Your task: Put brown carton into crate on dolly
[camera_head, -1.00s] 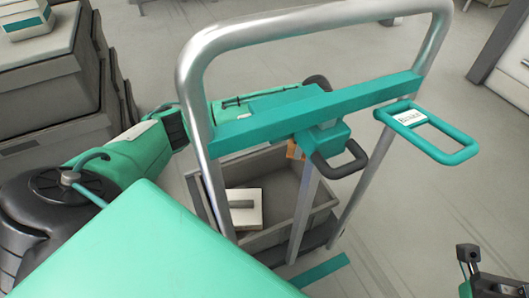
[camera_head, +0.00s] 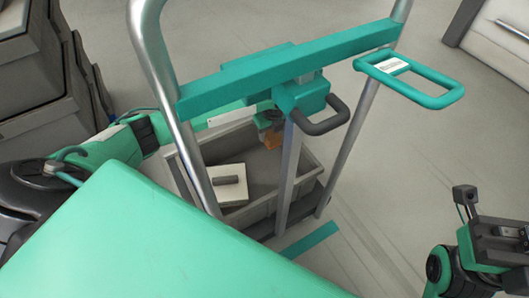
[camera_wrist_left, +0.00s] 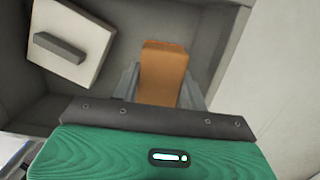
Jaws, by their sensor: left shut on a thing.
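The brown carton (camera_head: 273,141) is a small orange-brown block, partly hidden behind the dolly's upright in the head view. My left gripper (camera_head: 268,122) is shut on it, and the wrist view shows the carton (camera_wrist_left: 163,73) between the two fingers. The carton is over the inside of the grey crate (camera_head: 311,163); I cannot tell whether it touches the floor. The crate stands on the dolly (camera_head: 150,60), which has a tall metal frame with a teal crossbar. Only part of my right arm shows at the lower right; its fingertips are out of frame.
A white flat box (camera_head: 232,191) with a dark grey handle-like bar lies in the crate, left of the carton. The dolly's frame and a teal loop handle (camera_head: 440,101) stand in front of the crate. Stacked dark grey bins (camera_head: 40,80) are at the left.

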